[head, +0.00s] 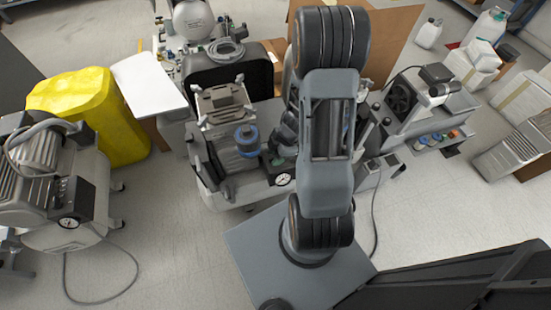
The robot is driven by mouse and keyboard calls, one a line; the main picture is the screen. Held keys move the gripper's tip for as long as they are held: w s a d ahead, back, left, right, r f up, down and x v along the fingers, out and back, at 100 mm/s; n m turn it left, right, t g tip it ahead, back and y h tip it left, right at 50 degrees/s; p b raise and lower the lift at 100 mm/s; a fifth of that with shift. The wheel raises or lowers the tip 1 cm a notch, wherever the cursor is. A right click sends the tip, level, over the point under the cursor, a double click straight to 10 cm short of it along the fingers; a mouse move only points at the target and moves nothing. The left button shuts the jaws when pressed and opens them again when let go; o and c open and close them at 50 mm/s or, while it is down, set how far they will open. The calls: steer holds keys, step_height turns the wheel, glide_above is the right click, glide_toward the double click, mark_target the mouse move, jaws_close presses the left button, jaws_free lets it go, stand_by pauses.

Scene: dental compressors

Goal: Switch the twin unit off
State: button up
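A compressor unit (215,185) stands in the middle, straight ahead of my base, with a grey pump head (225,105), a blue-topped part (247,138) and a round gauge (283,179). It may be the twin unit; my arm covers its right part, so a second head cannot be made out clearly. Its switch is too small or hidden to tell. My arm rises in front of it, and my gripper does not show.
Another compressor (85,200) with a gauge stands at left, its cable on the floor. A yellow container (85,105) and a white panel (148,80) are behind it. A grey unit (430,105) stands right. Boxes (525,110) line the far right. Floor at front left is mostly clear.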

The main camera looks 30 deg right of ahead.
steer(key=shift+a+f, duration=0.15)
steer(key=shift+f, duration=0.15)
jaws_close()
stand_by(0.3)
